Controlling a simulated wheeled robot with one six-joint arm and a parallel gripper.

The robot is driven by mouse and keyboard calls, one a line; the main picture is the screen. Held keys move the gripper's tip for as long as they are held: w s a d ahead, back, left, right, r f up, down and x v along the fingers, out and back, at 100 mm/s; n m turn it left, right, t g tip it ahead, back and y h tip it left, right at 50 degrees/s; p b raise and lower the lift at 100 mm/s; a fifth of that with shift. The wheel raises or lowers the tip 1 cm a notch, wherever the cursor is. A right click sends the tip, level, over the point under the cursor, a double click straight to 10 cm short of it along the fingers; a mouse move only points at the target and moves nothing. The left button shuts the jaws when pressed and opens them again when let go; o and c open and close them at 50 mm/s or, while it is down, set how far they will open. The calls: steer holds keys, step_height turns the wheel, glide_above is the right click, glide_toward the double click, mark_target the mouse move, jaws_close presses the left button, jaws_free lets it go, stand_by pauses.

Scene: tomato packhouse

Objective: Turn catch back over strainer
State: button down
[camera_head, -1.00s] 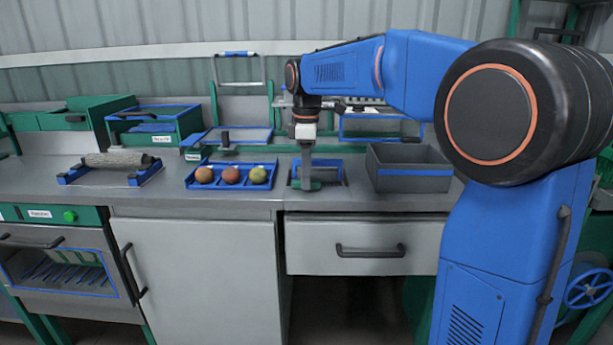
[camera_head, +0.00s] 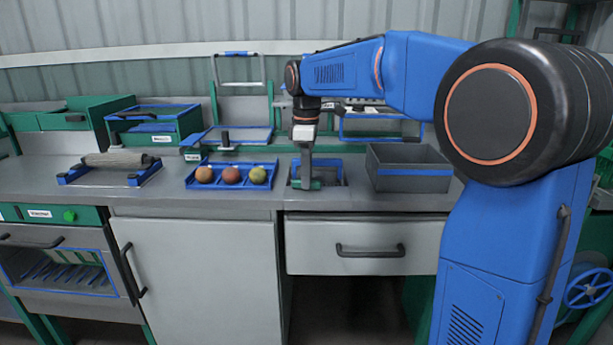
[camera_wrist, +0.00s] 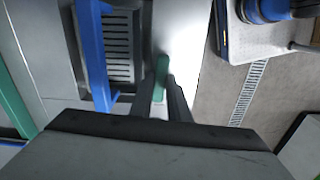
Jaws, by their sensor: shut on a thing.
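The strainer is a dark slotted grate in a blue frame (camera_head: 328,162), set in the worktop at the middle; its slots (camera_wrist: 118,45) show left of my fingers in the wrist view. The catch (camera_wrist: 161,75) is a small green bar at the strainer's front edge, also seen in the head view (camera_head: 315,185). My gripper (camera_wrist: 161,92) points down and is shut on the catch, beside the blue frame bar. In the head view, my gripper (camera_head: 305,180) hides part of the strainer. I cannot tell whether the catch overlaps the grate.
A blue tray (camera_head: 231,185) with three round fruits stands left of the strainer. A grey open bin (camera_head: 412,185) stands close on the right. A roller stand (camera_head: 110,170) is at the far left. A drawer (camera_head: 364,246) lies below the worktop.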

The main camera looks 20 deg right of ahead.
steer(key=m, duration=0.8)
steer(key=shift+m, duration=0.4)
steer(key=m, duration=0.4)
steer(key=shift+m, duration=2)
steer(key=c, duration=1.7)
jaws_free()
steer(key=shift+r, duration=0.1)
